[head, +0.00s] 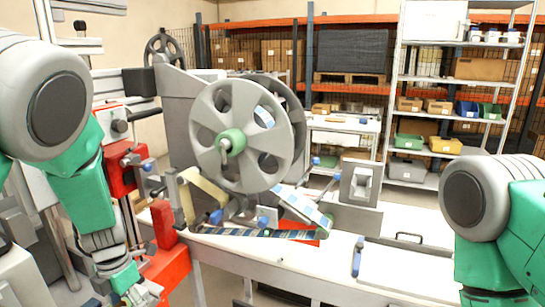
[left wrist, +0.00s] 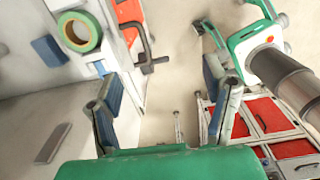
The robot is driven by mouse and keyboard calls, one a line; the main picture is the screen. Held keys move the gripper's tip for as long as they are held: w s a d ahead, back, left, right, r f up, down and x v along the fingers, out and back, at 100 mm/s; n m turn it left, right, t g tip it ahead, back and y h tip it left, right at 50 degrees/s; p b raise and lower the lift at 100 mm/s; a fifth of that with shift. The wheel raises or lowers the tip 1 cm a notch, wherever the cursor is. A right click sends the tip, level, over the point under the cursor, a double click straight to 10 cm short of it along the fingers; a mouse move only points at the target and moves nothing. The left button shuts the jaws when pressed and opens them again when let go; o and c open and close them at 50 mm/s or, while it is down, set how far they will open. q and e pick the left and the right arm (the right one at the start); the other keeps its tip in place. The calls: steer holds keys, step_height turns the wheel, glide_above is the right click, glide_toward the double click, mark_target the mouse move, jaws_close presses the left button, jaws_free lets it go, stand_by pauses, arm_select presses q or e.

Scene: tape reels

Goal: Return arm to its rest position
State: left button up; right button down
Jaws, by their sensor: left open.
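My left arm comes in from the left in the head view and bends down in front of the machine. My left gripper (head: 130,288) is low at the bottom left there, partly cut off by the frame edge. In the left wrist view its two fingers (left wrist: 163,105) are spread wide with nothing between them. A large grey reel (head: 262,172) with a green hub is mounted on the machine, up and right of the left gripper. A yellow-green tape roll (left wrist: 79,32) shows at the upper left of the wrist view. My right arm shows at the right edge; its gripper is out of view.
Red machine brackets (head: 164,262) stand close beside the left gripper. A white worktable (head: 300,268) runs below the reel. Shelving with bins (head: 445,146) stands behind. A cart with red panels (left wrist: 268,115) is at the lower right of the wrist view.

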arm_select(q)
steer(key=s+a+f+m+y+b, duration=0.2)
steer(key=s+a+f+m+b, duration=0.15)
steer(key=s+f+m, duration=1.2)
steer(key=s+d+f+m+h+b, duration=0.1)
steer(key=s+d+f+m+b, duration=0.1)
steer(key=s+m, duration=0.5)
steer(key=s+d+f+m+h+b, duration=0.1)
steer(key=s+d+f+m+b, duration=0.2)
steer(key=s+m, duration=0.4)
step_height(320, 180, down, 2)
steer(key=shift+s+d+f+m+t, duration=0.1)
steer(key=shift+s+d+m+t, duration=0.15)
steer(key=shift+d+m, duration=0.8)
arm_select(e)
step_height(320, 180, down, 8)
steer(key=shift+w+a+f, duration=0.15)
steer(key=shift+a, duration=0.05)
arm_select(q)
steer(key=shift+a, duration=0.35)
arm_select(e)
steer(key=shift+a, duration=0.1)
arm_select(q)
steer(key=shift+w+a+f, duration=0.15)
steer(key=shift+a, duration=0.1)
arm_select(e)
steer(key=shift+a, duration=0.25)
